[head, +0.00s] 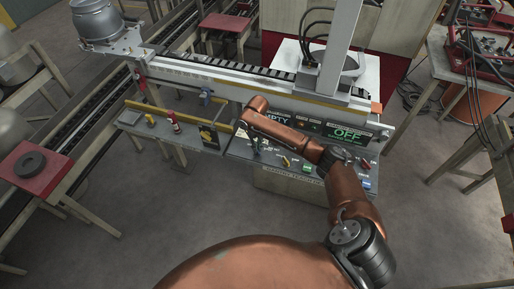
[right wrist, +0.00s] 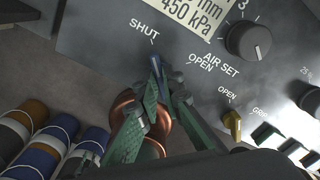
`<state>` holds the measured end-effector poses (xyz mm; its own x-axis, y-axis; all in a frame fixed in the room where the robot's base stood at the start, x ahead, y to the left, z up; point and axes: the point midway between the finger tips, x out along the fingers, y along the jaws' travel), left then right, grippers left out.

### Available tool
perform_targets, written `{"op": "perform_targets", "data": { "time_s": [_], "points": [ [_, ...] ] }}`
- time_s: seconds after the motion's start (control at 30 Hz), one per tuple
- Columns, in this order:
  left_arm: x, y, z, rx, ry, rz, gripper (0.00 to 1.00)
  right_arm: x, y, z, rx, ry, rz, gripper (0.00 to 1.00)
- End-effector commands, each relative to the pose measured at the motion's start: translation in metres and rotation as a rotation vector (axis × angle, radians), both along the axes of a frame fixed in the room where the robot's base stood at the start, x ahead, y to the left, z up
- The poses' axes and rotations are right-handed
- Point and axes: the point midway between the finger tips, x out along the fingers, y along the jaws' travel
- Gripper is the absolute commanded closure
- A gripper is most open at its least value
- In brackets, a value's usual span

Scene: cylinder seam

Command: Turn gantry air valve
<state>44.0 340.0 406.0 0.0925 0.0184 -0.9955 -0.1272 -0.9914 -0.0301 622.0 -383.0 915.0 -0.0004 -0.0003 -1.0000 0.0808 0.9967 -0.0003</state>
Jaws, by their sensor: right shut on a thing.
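The air valve's blue lever (right wrist: 155,80) shows in the right wrist view on a grey panel (right wrist: 95,30). Its tip points up toward the SHUT mark; the OPEN mark is to its right. My right gripper (right wrist: 160,95) has its green fingers shut on the lever, hiding part of it. In the head view my right gripper (head: 256,146) is at the left part of the control panel (head: 240,150), where my arm hides much of it and the lever is too small to make out clearly. My left gripper is not in view.
Beside the lever are a black dial (right wrist: 248,40) and a small yellow lever (right wrist: 232,125). Blue and orange rolls (right wrist: 50,140) lie below left. In the head view, a screen (head: 346,135) reads OFF behind my arm. Open floor (head: 130,225) lies in front.

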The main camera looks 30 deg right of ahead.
Motion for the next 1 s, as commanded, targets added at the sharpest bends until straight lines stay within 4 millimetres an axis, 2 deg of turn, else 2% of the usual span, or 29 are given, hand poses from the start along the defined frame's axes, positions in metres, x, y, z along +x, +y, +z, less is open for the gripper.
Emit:
{"op": "perform_targets", "data": {
  "time_s": [0.37, 1.0],
  "points": [
    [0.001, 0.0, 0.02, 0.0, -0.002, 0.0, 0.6, 0.0, -0.001, 0.004, 0.0, -0.001, -0.138, 1.0],
    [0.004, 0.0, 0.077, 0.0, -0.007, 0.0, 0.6, 0.001, 0.0, 0.005, 0.001, -0.001, -0.726, 1.0]
  ]
}}
